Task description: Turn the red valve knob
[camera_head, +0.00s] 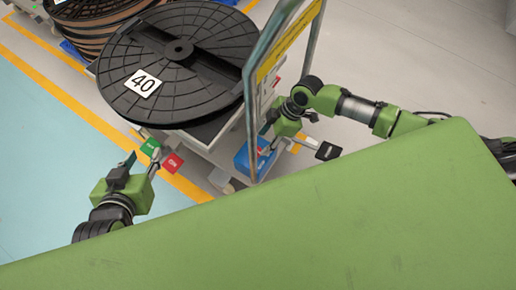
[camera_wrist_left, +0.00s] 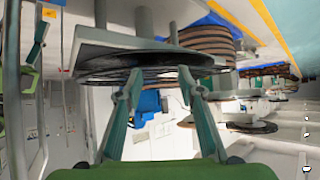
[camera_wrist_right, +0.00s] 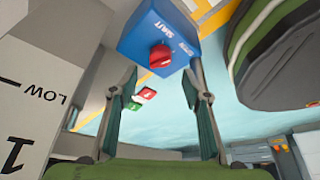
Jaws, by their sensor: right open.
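The red valve knob (camera_wrist_right: 160,57) sits on the face of a blue box (camera_wrist_right: 148,25) with white lettering in the right wrist view. In the head view the blue box (camera_head: 243,160) stands low beside the cart's metal frame, and the knob there is small and partly hidden. My right gripper (camera_wrist_right: 158,82) is open, its fingers spread on either side below the knob, with nothing between them. It also shows beside the box in the head view (camera_head: 268,135). My left gripper (camera_head: 143,156) is open and empty at the lower left, away from the box.
A large black reel (camera_head: 195,75) labelled 40 lies on the cart. A metal frame (camera_head: 251,90) rises between the reel and my right arm. Green (camera_head: 150,147) and red (camera_head: 173,163) tags are close to my left gripper. A black tag (camera_head: 328,151) is right of the box.

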